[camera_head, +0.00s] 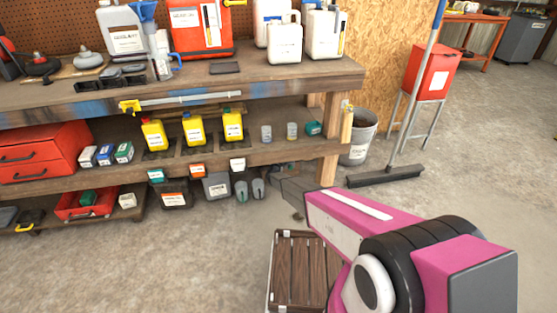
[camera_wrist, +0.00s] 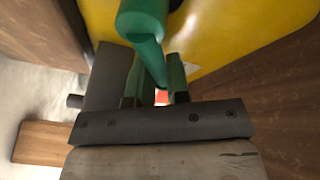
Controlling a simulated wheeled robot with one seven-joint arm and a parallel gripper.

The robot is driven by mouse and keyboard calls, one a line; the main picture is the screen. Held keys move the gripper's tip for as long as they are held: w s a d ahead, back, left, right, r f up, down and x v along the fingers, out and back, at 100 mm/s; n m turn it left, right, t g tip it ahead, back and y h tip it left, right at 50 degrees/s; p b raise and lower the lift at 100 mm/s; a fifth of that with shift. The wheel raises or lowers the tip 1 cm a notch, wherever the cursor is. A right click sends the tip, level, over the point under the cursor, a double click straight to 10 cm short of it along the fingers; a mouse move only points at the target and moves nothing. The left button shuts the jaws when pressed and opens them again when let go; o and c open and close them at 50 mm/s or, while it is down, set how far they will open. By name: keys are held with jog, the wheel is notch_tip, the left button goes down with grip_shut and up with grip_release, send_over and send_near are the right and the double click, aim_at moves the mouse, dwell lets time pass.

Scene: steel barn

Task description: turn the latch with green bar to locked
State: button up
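A green bar (camera_wrist: 141,28) with a rounded end shows close up at the top middle of the wrist view. It runs down to narrower green parts (camera_wrist: 178,82) behind a dark grey plate with screws (camera_wrist: 165,121). The plate sits along the edge of a pale wooden board (camera_wrist: 165,163). A grey piece with a small dark knob (camera_wrist: 75,101) is at the left. In the head view my pink arm is at the lower right, and the latch cannot be made out.
A yellow surface (camera_wrist: 235,30) lies behind the bar, with brown wood on both sides. The concrete floor at lower left is clear.

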grip_shut()
jog(key=shift+d+f+m+g, duration=0.2)
jog(key=shift+f+m+g, duration=0.15)
jog(key=shift+m, duration=0.35)
jog(key=o, duration=0.6)
grip_release()
